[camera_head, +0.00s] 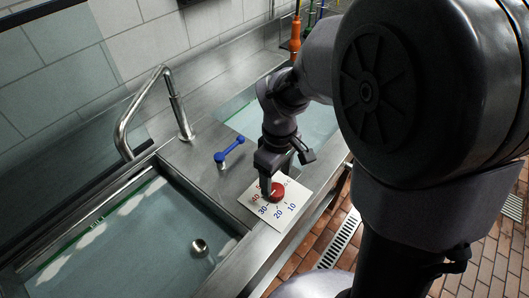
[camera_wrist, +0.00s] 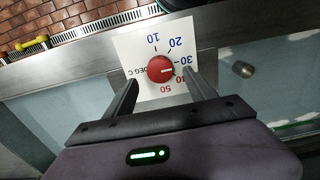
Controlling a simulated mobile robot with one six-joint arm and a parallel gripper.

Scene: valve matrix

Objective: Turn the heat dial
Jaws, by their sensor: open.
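The heat dial is a round red knob (camera_head: 277,191) on a white plate (camera_head: 283,216) marked 10 to 50, blue and red numbers, on the steel counter between two basins. In the wrist view the red knob (camera_wrist: 160,69) lies just beyond and between my open fingers, its light pointer mark towards the 30–40 side. The white plate (camera_wrist: 135,50) reads "DEG C" there. My gripper (camera_head: 272,184) is above the knob, pointing down; in the wrist view my gripper (camera_wrist: 160,85) is open with nothing held. Whether a finger touches the knob cannot be told.
A blue lever handle (camera_head: 230,149) stands on the counter behind the plate, near a curved steel faucet (camera_head: 176,105). Water-filled basins lie on both sides. An orange-handled object (camera_head: 295,38) stands at the back. A brick floor with a drain grate (camera_head: 340,240) lies in front.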

